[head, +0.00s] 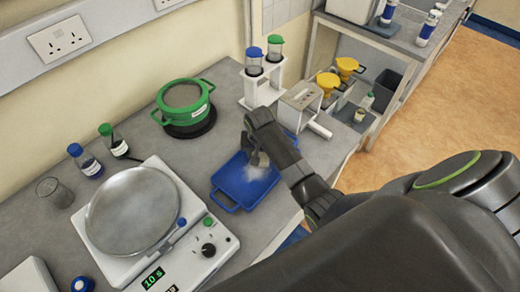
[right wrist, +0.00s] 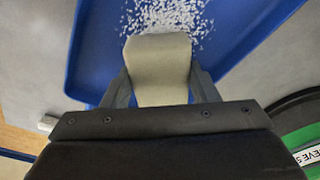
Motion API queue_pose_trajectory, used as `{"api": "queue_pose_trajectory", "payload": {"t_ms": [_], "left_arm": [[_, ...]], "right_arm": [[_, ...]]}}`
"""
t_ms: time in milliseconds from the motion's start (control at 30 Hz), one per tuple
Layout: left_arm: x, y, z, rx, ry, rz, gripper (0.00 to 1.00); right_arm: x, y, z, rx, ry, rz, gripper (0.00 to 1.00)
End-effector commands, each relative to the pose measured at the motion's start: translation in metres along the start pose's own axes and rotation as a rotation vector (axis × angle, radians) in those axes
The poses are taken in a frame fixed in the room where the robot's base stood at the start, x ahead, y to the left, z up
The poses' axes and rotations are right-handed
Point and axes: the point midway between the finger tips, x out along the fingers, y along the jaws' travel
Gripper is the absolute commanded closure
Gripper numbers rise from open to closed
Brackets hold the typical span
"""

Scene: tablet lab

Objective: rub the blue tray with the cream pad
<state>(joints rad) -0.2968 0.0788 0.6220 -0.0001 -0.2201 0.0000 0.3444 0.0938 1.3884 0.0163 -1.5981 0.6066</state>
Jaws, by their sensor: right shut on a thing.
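The blue tray (head: 226,187) lies on the grey bench, with a handle at its near-left end. White powder or granules (right wrist: 166,14) lie on its floor, and a whitish patch (head: 256,173) shows in the head view. My right gripper (head: 257,156) is over the tray and shut on the cream pad (right wrist: 158,68). In the right wrist view the pad sits between the two fingers, its far end by the granules over the tray (right wrist: 88,45). I cannot tell whether the pad touches the tray. In the head view the gripper mostly hides the pad. My left gripper is not in view.
A green pot (head: 184,97) stands behind the tray to the left. A scale with a round metal pan (head: 133,212) is at left. A white rack (head: 262,90) with capped vials and a white box (head: 300,106) stand close behind the tray.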

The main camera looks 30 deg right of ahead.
Motion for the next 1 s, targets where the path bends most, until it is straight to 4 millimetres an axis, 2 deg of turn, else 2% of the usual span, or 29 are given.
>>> {"api": "queue_pose_trajectory", "payload": {"t_ms": [567, 1000], "left_arm": [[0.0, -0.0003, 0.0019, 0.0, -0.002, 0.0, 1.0], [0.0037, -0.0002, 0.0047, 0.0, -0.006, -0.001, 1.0]], "right_arm": [[0.0006, -0.0003, 0.0001, 0.0, 0.0, 0.0, 0.64], [0.0083, -0.0002, 0.0013, 0.0, 0.0, 0.0, 0.64]]}}
